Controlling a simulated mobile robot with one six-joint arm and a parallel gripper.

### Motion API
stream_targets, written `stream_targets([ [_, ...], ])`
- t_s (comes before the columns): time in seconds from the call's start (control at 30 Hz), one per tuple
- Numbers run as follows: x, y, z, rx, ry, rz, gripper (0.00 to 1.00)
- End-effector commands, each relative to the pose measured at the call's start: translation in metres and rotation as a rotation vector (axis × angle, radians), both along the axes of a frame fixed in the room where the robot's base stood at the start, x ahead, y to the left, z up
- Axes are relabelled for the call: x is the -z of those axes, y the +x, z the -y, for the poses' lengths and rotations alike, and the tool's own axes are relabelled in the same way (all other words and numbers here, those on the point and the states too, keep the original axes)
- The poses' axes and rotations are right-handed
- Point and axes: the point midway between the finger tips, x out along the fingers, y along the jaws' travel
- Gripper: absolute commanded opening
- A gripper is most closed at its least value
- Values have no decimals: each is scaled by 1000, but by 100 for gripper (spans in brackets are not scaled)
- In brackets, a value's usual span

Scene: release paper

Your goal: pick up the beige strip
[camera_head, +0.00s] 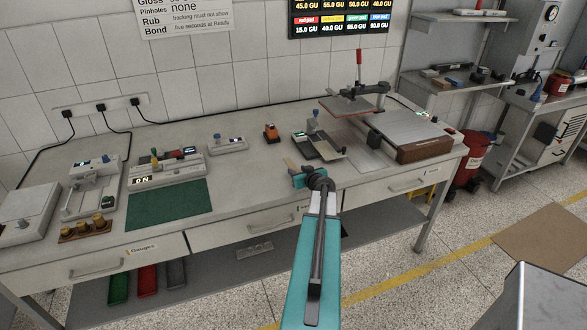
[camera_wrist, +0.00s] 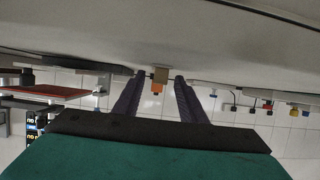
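The beige strip (camera_head: 291,164) shows in the head view as a small tan piece at the tip end of my gripper (camera_head: 299,174), over the front part of the bench. In the wrist view, a small beige piece (camera_wrist: 161,73), which looks like the strip, lies between the two dark fingertips of my gripper (camera_wrist: 160,77). The fingers stand apart, with a visible gap on each side of the piece. I cannot tell whether the strip rests on the bench, and its lower part is unclear.
An orange device (camera_head: 271,132) stands behind on the bench (camera_head: 240,170). A grey tray-like device (camera_head: 318,146) and a press with a red handle (camera_head: 359,60) are to the right. A green mat (camera_head: 168,204) lies left. Bare bench surrounds my gripper's left side.

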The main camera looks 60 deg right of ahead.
Motion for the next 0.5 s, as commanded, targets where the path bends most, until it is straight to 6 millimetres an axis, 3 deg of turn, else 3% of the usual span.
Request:
stream_targets([
  [0.5,4,7,5,0,1,1,38],
])
